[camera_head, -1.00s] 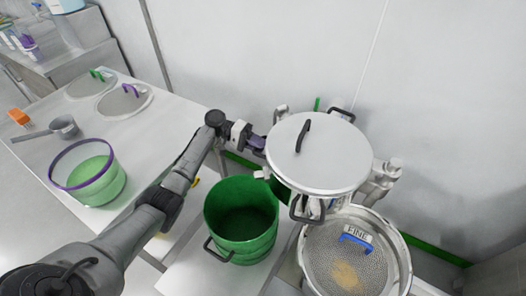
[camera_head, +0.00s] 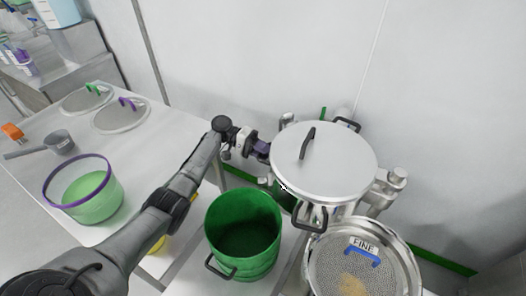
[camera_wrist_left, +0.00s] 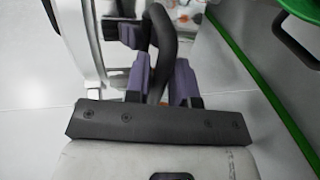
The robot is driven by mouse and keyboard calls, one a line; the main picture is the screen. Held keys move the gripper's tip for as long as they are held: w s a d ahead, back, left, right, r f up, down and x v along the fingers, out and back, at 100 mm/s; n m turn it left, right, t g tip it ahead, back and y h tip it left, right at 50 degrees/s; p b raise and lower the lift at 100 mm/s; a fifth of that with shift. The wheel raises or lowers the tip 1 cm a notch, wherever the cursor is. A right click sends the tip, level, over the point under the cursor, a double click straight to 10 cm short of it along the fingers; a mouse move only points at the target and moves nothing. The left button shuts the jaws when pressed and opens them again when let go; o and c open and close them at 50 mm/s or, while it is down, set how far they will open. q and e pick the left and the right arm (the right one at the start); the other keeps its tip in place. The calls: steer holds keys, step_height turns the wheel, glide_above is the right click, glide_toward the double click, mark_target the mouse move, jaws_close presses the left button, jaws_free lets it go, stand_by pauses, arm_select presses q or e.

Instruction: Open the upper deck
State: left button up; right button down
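The upper deck is a round steel drum under a pale flat lid (camera_head: 330,165) with a black handle on top. It sits level at the right of the head view, with dark side handles at its back (camera_head: 347,124) and front (camera_head: 311,217). My left gripper (camera_head: 263,150) is at the deck's left side. In the left wrist view, its purple fingers (camera_wrist_left: 160,80) lie on both sides of a dark curved handle (camera_wrist_left: 163,40) and appear closed on it. The deck's pale rim shows left of that handle. My right gripper is not in view.
A round mesh screen marked FINE (camera_head: 395,268) lies in front of the deck. The left table (camera_head: 148,142) holds a purple-rimmed tub (camera_head: 84,190), two mesh discs and a scoop. The wall is close behind.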

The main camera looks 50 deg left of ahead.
arm_select(q)
steer(key=shift+o, duration=1.3)
steer(key=v, duration=1.3)
steer(key=shift+s+a, duration=0.2)
steer(key=shift+a, duration=0.1)
